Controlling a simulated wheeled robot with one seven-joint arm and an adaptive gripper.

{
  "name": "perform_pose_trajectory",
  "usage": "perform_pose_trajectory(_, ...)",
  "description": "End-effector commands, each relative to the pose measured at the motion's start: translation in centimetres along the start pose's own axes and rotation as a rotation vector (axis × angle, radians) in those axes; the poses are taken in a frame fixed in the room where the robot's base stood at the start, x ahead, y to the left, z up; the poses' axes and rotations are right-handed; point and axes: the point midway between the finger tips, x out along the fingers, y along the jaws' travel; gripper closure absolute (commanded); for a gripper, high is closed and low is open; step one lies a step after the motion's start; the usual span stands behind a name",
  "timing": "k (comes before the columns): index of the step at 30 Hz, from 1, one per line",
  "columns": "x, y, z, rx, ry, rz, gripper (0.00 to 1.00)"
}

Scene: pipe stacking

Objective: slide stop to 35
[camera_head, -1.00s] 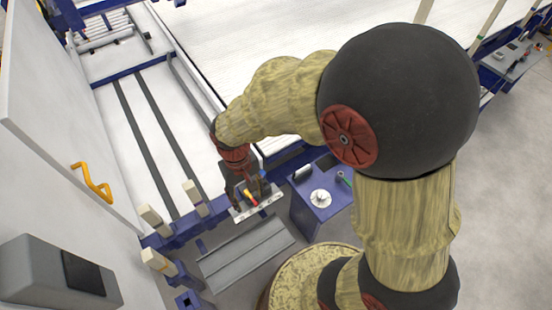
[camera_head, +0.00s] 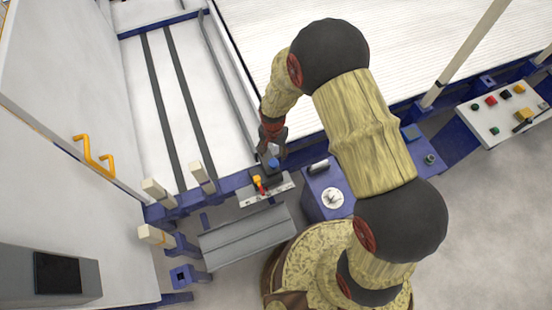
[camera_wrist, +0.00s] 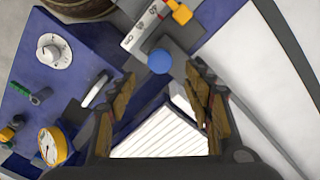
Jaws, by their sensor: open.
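The stop is a dark block with a blue knob (camera_head: 273,163) and an orange-yellow lever (camera_head: 257,181), by a pale scale plate (camera_head: 262,196) on the blue frame. In the wrist view, the blue knob (camera_wrist: 160,61) lies just beyond my fingertips, centred between them, with the yellow lever (camera_wrist: 180,12) and the marked scale (camera_wrist: 142,36) above it. The scale numbers are too small to read surely. My gripper (camera_wrist: 158,82) is open, with nothing between its fingers. In the head view, my gripper (camera_head: 272,148) is close behind the knob; contact cannot be told.
A blue cabinet with a white dial (camera_head: 332,198) stands right of the scale. A grey ribbed tray (camera_head: 245,240) lies in front. Pale posts (camera_head: 202,177) rise at the left. A button panel (camera_head: 508,112) is far right. The wrist view shows a yellow gauge (camera_wrist: 53,145).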

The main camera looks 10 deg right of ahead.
Motion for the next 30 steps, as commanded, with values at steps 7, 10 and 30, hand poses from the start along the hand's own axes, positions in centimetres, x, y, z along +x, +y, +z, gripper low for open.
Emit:
perform_pose_trajectory(7,3.2,0.1,0.1,-0.002,-0.003,0.003,0.49)
perform_pose_trajectory(10,4.9,0.1,0.1,-0.002,-0.003,0.003,0.49)
perform_pose_trajectory(30,7.3,0.1,0.1,-0.003,-0.001,0.001,0.59)
